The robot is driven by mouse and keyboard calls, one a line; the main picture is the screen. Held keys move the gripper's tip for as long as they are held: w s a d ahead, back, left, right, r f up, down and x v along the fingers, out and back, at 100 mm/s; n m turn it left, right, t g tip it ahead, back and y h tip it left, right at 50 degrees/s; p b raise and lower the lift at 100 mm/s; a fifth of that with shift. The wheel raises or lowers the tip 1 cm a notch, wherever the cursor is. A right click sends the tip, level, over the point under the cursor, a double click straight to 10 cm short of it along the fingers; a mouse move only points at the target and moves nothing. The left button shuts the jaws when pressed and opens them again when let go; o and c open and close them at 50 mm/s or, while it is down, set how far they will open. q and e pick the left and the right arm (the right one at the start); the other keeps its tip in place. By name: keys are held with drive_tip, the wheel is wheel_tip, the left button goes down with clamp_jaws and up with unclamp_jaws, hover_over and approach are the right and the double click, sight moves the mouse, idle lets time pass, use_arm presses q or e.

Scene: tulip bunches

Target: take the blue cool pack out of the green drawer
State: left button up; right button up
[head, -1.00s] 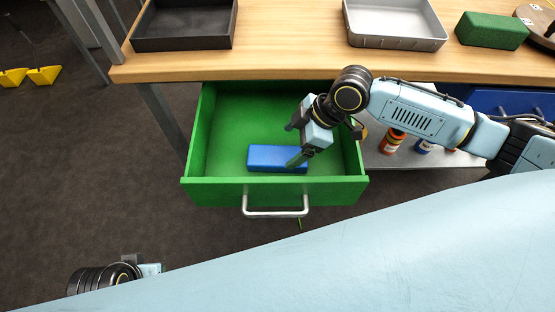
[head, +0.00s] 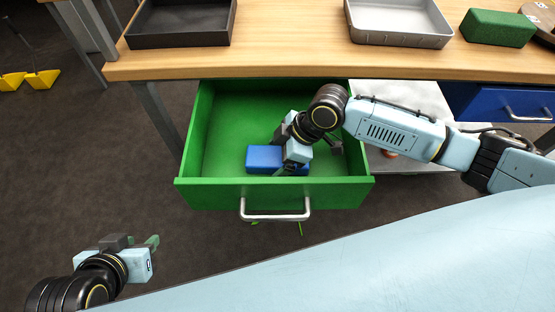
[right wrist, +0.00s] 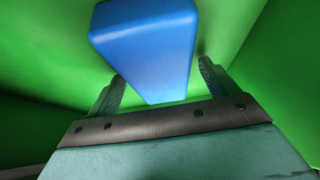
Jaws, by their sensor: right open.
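The green drawer (head: 222,188) is pulled out below the table, with its silver handle at the front. The blue cool pack (head: 262,158) lies on its floor near the front panel. My right gripper (head: 286,166) is inside the drawer above the pack and covers its right part. In the right wrist view the right gripper (right wrist: 161,82) is open, and the pack (right wrist: 147,45) shows between and beyond its fingers, with no visible grip. My left gripper (head: 150,245) is low at the left, outside the drawer; its jaw gap is not clear.
On the wooden table (head: 290,64) are a black tray (head: 180,41), a grey tray (head: 400,39) and a green block (head: 497,28). A blue drawer (head: 490,101) is to the right, beyond my right arm.

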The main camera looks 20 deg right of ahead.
drive_tip(key=c, duration=1.3)
